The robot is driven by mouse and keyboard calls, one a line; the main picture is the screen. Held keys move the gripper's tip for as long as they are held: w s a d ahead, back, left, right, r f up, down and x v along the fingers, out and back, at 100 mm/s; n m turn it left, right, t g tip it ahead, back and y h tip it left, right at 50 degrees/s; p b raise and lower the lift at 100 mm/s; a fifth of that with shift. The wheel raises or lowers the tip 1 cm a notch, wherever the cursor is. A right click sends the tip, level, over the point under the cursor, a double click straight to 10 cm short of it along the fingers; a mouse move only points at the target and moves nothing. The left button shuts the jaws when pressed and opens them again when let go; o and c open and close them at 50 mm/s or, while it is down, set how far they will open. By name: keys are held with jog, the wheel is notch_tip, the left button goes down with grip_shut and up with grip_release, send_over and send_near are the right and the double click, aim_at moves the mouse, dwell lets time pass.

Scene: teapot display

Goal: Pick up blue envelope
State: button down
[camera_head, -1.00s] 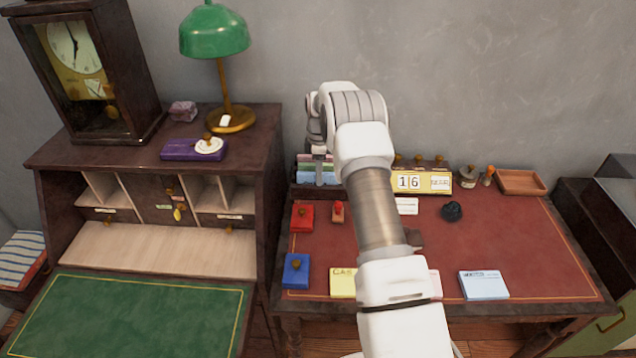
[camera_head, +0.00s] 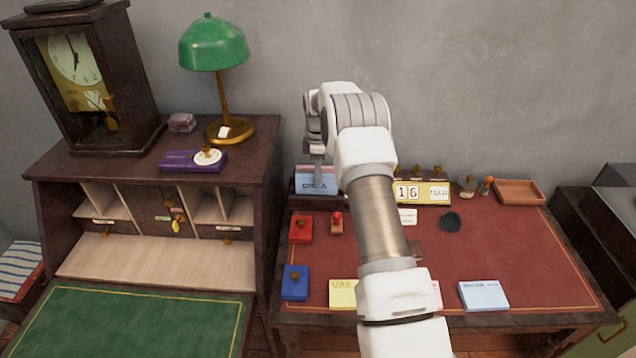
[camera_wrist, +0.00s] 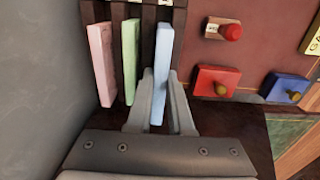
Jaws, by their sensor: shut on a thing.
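The blue envelope (camera_head: 314,180) is upright at the dark letter rack (camera_head: 303,192) on the back left of the red-topped desk. It also shows in the wrist view (camera_wrist: 162,62), between the two fingers of my gripper (camera_wrist: 162,88). My gripper (camera_head: 318,166) is shut on its upper edge, pointing down from above. In the wrist view, a pink envelope (camera_wrist: 101,62) and a green envelope (camera_wrist: 131,60) stand beside it in the rack.
A red stamp block (camera_head: 301,228), a blue one (camera_head: 295,282) and a small red-topped stamp (camera_head: 337,223) lie in front. A calendar (camera_head: 422,192) stands to the right. Yellow (camera_head: 342,293) and light blue (camera_head: 484,295) cards lie near the front edge. The wall is close behind.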

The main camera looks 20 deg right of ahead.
jog(key=s+d+r, duration=0.7)
jog(key=s+d, duration=0.1)
jog(key=d, duration=0.1)
jog(key=s+a+f+m+p, duration=0.1)
jog(key=s+a+m, duration=0.5)
jog(key=a, duration=0.5)
jog(key=s+a+f+m+p, duration=0.1)
jog(key=s+a+f+m, duration=0.1)
jog(key=s+a+m, duration=0.5)
jog(key=s+a, duration=0.1)
jog(key=a, duration=0.3)
jog(key=shift+a, duration=0.25)
jog(key=s+a+r+n+p, duration=0.1)
jog(key=s+r+n, duration=0.3)
jog(key=r, duration=0.6)
jog(key=s+a+r+n+p, duration=0.1)
jog(key=s+r, duration=0.4)
jog(key=r, duration=0.5)
jog(key=s+r+n, duration=0.6)
jog(key=s+r, duration=0.6)
jog(key=s, duration=0.5)
jog(key=shift+a+r, duration=0.2)
jog(key=shift+a, duration=0.1)
